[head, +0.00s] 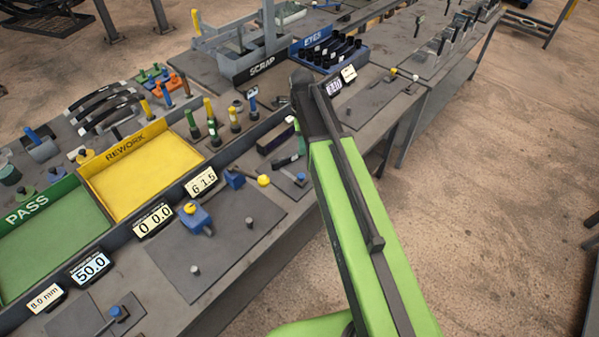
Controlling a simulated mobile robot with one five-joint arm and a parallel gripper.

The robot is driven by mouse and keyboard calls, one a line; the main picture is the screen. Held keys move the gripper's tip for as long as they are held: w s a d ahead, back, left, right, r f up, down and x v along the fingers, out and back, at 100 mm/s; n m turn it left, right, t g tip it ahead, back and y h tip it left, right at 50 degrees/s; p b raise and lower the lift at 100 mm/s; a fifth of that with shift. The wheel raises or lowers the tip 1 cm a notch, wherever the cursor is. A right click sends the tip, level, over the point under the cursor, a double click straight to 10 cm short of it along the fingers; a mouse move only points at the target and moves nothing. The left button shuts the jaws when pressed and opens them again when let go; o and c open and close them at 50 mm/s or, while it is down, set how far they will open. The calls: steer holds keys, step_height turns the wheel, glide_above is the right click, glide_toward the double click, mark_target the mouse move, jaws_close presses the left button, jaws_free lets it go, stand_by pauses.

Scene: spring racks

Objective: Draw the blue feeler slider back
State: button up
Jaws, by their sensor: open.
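A blue block with a yellow knob (197,220) sits on a grey plate on the bench, in front of a display reading 0 0.0 (153,220). A smaller blue block (234,179) lies further back, beside a display reading 61.5 (201,182). A yellow knob (263,180) is to its right. A small blue piece (118,313) is near the front left. I cannot tell for sure which blue part is the feeler slider. My green arm rises from the bottom right across the bench edge; my gripper's fingertips cannot be made out behind it.
A yellow REWORK tray (172,183) and a green PASS tray (82,236) lie to the left. A short grey peg (195,270) stands on the plate in front of the larger blue block. Several coloured pegs and a SCRAP bin (262,68) stand behind. Open floor lies right.

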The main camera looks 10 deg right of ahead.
mark_target(301, 176)
step_height(301, 176, down, 17)
steer(key=b, duration=1.7)
steer(key=shift+f, duration=0.2)
steer(key=shift+r, duration=0.15)
steer(key=shift+s, duration=0.1)
jaws_close()
